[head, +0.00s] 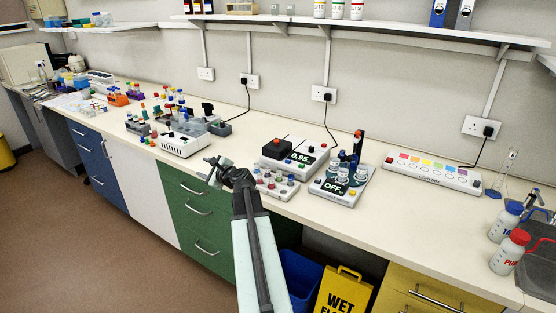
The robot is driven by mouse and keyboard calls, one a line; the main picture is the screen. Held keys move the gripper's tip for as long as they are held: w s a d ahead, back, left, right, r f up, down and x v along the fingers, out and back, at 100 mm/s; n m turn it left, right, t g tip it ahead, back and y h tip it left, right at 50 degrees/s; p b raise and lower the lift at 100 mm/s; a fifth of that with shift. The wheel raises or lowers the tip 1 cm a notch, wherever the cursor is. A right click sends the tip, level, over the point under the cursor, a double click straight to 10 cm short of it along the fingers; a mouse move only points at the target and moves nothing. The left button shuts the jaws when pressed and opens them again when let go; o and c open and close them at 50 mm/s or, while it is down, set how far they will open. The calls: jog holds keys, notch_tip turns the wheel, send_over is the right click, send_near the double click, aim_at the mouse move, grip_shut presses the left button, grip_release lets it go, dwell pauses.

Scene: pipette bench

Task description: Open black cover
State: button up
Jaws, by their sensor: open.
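A black cover (278,150) with a small red spot on top sits on the left part of a white meter (305,164). It looks closed, and the meter's display reads about 0.95. My gripper (211,171) is open and appears empty. It is at the bench's front edge, to the left of the meter and apart from the cover. My arm comes up from the bottom of the head view. What is under the cover is hidden.
A rack of small coloured-cap vials (277,184) stands in front of the meter. A device reading OFF (342,185) is to its right, and a white instrument (182,145) to its left. A shelf (350,27) runs above. Clear bench lies behind the meter.

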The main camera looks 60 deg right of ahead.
jog(key=s+d+m+h+b, duration=0.1)
jog(key=s+d+m+h, duration=0.45)
jog(key=d, duration=0.65)
jog(key=m+g+h+b, duration=0.2)
jog(key=m+h, duration=0.2)
jog(key=m, duration=0.6)
send_near(277, 141)
jog(key=x, duration=0.8)
jog(key=shift+w+d, duration=0.2)
jog(key=shift+d, duration=0.15)
jog(key=shift+a, duration=0.1)
grip_shut()
